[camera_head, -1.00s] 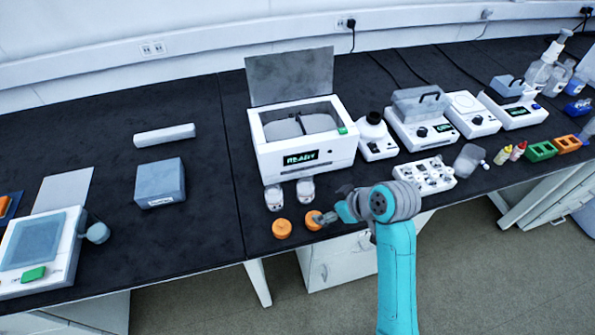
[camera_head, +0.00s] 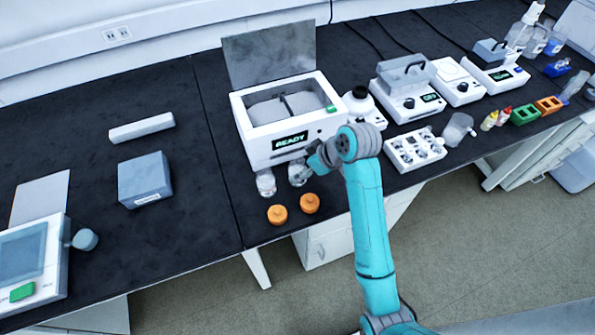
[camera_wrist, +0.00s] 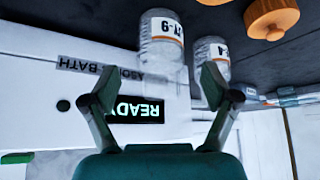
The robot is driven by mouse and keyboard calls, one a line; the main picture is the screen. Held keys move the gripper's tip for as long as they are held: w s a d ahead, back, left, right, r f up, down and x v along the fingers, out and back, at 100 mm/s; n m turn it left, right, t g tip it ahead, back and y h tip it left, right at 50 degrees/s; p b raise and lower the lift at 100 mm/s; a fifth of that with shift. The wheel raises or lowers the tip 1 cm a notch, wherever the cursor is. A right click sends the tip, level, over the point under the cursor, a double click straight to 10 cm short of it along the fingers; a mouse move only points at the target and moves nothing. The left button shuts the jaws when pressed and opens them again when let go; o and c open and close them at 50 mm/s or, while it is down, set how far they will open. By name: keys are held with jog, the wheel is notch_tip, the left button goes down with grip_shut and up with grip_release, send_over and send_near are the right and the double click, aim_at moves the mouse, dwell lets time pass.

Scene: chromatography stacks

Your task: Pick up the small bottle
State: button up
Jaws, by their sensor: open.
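Two small clear labelled bottles stand at the front of the white ASON-BATH unit with the READY display. The right one (camera_head: 298,173) is beside my gripper (camera_head: 308,168) in the head view. The left one (camera_head: 265,183) stands a little apart from it. In the wrist view, which is upside down, my gripper (camera_wrist: 160,88) is open. One bottle (camera_wrist: 163,45) shows between and beyond its fingertips, and the other bottle (camera_wrist: 212,52) is partly hidden behind a finger. I cannot tell whether a finger touches either bottle.
Two orange caps (camera_head: 277,214) (camera_head: 310,203) lie on the dark bench in front of the bottles. The white bath unit (camera_head: 258,150) stands close behind them. A white rack of vials (camera_head: 415,150) is to the right.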

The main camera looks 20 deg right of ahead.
jog(key=x, duration=0.4)
jog(key=shift+w+a+r, duration=0.15)
jog(key=shift+c, duration=0.2)
jog(key=c, duration=1.4)
